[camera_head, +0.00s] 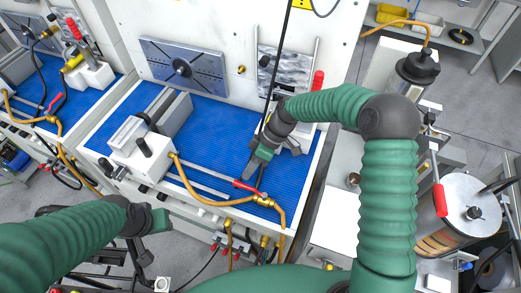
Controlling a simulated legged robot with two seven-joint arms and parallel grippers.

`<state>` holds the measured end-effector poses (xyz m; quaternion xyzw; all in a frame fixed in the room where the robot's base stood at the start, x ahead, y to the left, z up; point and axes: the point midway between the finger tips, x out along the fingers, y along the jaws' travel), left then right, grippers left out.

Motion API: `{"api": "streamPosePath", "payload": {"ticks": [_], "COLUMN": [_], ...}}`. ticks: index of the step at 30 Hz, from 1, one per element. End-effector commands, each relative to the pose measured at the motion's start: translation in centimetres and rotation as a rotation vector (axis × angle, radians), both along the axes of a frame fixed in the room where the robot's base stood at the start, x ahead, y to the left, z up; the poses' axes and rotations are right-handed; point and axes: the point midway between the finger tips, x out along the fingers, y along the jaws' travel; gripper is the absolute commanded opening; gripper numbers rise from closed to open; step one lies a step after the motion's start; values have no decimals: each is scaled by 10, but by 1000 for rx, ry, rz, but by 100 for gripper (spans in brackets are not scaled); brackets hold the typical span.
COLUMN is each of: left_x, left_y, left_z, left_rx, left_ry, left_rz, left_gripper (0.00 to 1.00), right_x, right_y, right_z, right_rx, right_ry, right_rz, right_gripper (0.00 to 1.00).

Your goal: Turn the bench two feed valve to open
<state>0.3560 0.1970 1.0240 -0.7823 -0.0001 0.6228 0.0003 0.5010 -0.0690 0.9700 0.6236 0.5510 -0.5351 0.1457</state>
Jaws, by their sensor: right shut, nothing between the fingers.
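A feed valve with a red lever (247,187) and a brass body (264,201) sits at the front right of the middle bench (215,115), in line with a yellow hose. The lever points left, roughly along the bench's front edge. My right gripper (249,174) is shut and empty, pointing down just above the red lever. I cannot tell whether its tips touch the lever. My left gripper (150,225) is low at the left, in front of the bench and away from the valve. Its fingers are not clear. No bench number is readable.
A white clamp fixture (145,150) stands on the blue mat left of the valve. A metal fixture (285,70) and a red-handled lever (318,82) stand behind my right gripper. Another bench (50,110) with a similar red lever (57,103) is at left. Cylindrical equipment (468,205) stands at right.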

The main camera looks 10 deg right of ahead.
Motion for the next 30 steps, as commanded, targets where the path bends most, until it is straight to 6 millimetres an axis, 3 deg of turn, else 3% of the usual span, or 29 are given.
{"api": "streamPosePath", "payload": {"ticks": [9, 15, 20, 30], "left_x": [0, 0, 0, 0], "left_y": [0, 0, 0, 0], "left_z": [-11, -13, -13, -13], "left_rx": [0, 0, 0, 0], "left_ry": [0, 0, 0, 0], "left_rz": [0, 0, 0, 0], "left_gripper": [36, 36, 36, 36], "right_x": [24, 32, 34, 34], "right_y": [-53, -77, -83, -83], "right_z": [75, 111, 122, 122], "right_rx": [-1, 1, 0, 1], "right_ry": [-13, -13, -13, -12], "right_rz": [-12, -11, -11, -10], "right_gripper": [0, 0, 0, 0]}}
